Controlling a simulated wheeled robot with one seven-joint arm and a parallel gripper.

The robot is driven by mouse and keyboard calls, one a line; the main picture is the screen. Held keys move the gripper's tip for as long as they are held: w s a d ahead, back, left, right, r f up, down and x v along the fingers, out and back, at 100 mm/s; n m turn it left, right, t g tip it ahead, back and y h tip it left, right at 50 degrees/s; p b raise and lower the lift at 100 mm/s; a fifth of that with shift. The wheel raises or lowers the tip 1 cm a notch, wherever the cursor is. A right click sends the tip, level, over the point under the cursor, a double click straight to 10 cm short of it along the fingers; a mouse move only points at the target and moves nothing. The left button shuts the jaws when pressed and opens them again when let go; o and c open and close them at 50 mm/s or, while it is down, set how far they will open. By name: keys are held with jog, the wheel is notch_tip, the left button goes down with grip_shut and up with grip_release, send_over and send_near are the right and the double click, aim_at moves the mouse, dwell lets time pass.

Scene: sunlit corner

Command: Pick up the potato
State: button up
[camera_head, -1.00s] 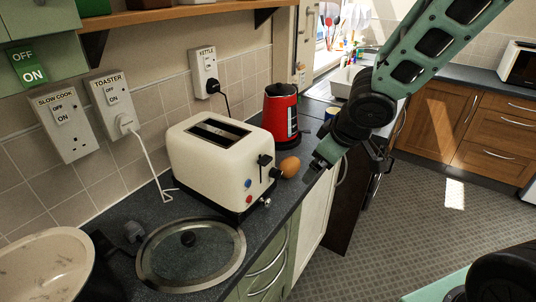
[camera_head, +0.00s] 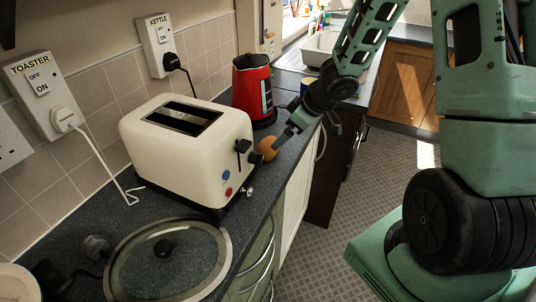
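The potato (camera_head: 267,149), brown and rounded, lies on the dark counter against the right end of the cream toaster (camera_head: 170,165). A toaster lever overlaps it in the picture. My gripper (camera_head: 284,139) comes down from the upper right and its tip is right at the potato's right side. I see the fingers nearly edge-on, so the gap between them and any contact with the potato cannot be made out.
A red kettle (camera_head: 252,88) stands behind the potato, close to my arm. A glass lid (camera_head: 170,262) lies on the counter in front of the toaster. The counter's front edge runs close beside the potato. A sink (camera_head: 322,48) is farther back.

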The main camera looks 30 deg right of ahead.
aim_at(269, 147)
jog(key=b+x, duration=0.3)
jog(key=x, duration=0.6)
jog(key=shift+w+f+b, duration=0.15)
jog(key=shift+b, duration=0.25)
jog(key=c, duration=0.9)
